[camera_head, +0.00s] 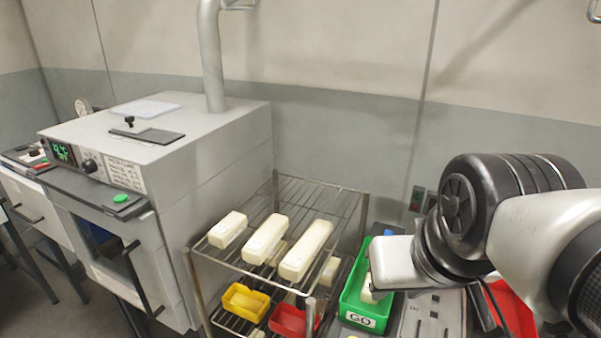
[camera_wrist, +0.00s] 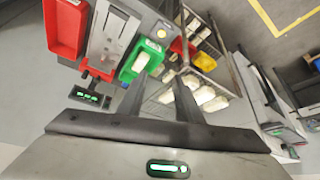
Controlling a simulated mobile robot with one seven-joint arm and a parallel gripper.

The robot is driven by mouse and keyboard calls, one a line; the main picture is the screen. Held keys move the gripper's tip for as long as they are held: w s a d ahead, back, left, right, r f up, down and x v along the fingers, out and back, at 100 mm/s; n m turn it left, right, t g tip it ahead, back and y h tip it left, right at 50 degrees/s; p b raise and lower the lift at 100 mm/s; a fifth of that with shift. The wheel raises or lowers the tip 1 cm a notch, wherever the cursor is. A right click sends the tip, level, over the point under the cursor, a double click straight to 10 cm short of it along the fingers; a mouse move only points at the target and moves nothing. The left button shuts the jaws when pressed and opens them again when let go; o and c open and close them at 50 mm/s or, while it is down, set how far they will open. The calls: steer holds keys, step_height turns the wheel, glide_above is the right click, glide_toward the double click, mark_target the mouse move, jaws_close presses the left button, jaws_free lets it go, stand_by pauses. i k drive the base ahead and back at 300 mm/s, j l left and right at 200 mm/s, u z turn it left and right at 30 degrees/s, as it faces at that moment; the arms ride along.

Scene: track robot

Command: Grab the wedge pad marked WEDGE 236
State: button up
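Three cream blocks lie on the wire rack's top shelf in the head view: a short one (camera_head: 228,229), a middle one (camera_head: 265,239) and a long one (camera_head: 306,250). More pale blocks show partly on the shelf below. Another cream block sits in the green bin (camera_head: 352,297), mostly hidden behind my arm; it also shows in the wrist view (camera_wrist: 141,61). No WEDGE 236 marking is readable on any block. My gripper (camera_wrist: 159,82) has its two dark fingers apart with nothing between them, and hangs above the area by the green bin. In the head view its fingers are hidden.
The wire rack (camera_head: 364,212) stands beside a grey oven (camera_head: 221,147). A yellow bin (camera_head: 244,302) and a red bin (camera_head: 291,321) are on its lower shelf. Another red bin (camera_wrist: 65,27) lies beyond a grey fixture (camera_wrist: 108,35) beside the green bin.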

mark_target(292, 268)
steer(key=i+j+z, duration=0.1)
steer(key=j+z, duration=0.35)
steer(key=j, duration=0.15)
steer(key=j+z, duration=0.45)
steer(key=j, duration=0.15)
steer(key=k+j+z, duration=0.1)
steer(key=j+z, duration=0.4)
steer(key=j, duration=0.1)
